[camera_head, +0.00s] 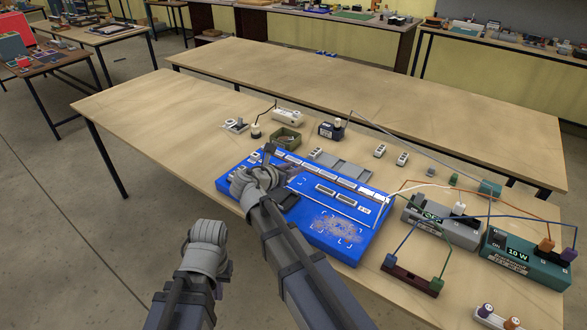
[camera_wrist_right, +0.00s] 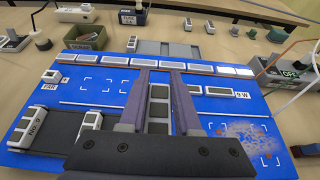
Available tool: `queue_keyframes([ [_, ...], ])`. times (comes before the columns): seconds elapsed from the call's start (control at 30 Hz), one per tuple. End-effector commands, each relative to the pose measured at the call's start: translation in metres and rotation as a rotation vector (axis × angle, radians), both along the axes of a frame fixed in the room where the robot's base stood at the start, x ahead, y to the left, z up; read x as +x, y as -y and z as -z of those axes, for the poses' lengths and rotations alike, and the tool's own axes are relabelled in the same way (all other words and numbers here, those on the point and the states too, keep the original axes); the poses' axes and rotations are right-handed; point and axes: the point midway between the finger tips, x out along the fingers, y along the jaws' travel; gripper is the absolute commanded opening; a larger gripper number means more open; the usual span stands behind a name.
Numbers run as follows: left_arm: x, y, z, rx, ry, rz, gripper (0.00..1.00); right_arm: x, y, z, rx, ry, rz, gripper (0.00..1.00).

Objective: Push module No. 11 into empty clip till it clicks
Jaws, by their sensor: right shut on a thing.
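A blue board (camera_head: 335,232) lies on the table with a row of white-framed modules (camera_wrist_right: 117,61) along its far edge. In the right wrist view, my right gripper (camera_wrist_right: 159,78) is shut on a white module with dark windows (camera_wrist_right: 158,93), held over the middle of the board. Its number is not readable, and I cannot tell whether it touches a clip. White corner marks (camera_wrist_right: 90,85) show on bare parts of the board. In the head view my right wrist covers part of the board. My left gripper (camera_head: 208,235) hangs near the table's front edge; its fingers are hidden.
A module marked No. 9 (camera_wrist_right: 38,122) lies at the board's left. A green scrap bin (camera_head: 285,139), a grey tray (camera_head: 343,172) and small white parts (camera_head: 380,150) stand behind the board. The far table is mostly clear.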

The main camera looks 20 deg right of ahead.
Motion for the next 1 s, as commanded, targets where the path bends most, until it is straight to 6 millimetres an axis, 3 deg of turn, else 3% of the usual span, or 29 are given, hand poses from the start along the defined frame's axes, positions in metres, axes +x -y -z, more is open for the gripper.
queue_keyframes([
  [0.8,0.000,0.000,0.069,0.000,0.000,0.001,0.00,0.000,0.000,0.069,0.000,0.000,0.000,0.00],
  [1.0,0.000,0.000,0.077,0.000,0.000,0.001,0.00,0.000,0.000,0.077,0.000,0.000,0.000,0.00],
])
